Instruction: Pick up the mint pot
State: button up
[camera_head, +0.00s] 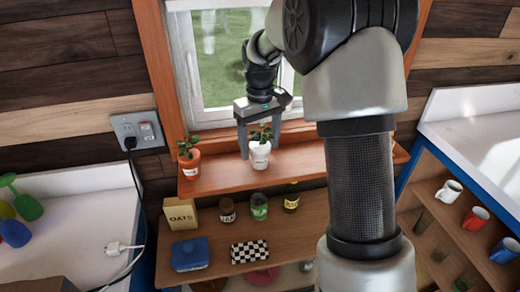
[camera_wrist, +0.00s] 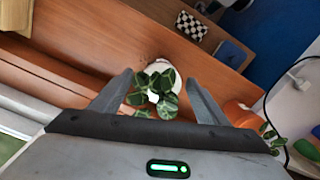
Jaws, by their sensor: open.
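A white pot (camera_head: 260,158) with a leafy green plant stands upright on the wooden window shelf (camera_head: 215,184). A terracotta pot (camera_head: 189,164) with a plant stands to its left. Both carry small labels that I cannot read, so I cannot tell by name which is the mint pot. My gripper (camera_head: 261,146) points down over the white pot, fingers open on either side of its plant. In the wrist view, the white pot (camera_wrist: 153,97) and its leaves lie between the open fingers (camera_wrist: 160,78). The terracotta pot (camera_wrist: 240,115) is outside the right finger.
The window (camera_head: 215,60) is close behind my gripper. A lower shelf holds an oats box (camera_head: 181,216), several jars (camera_head: 259,207), a blue container (camera_head: 190,254) and a checkered box (camera_head: 249,252). Mugs (camera_head: 448,192) stand on the right-hand shelves. The shelf right of the white pot looks clear.

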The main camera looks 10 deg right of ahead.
jog(key=shift+c, duration=0.2)
jog(key=shift+r, duration=0.1)
jog(key=c, duration=1.2)
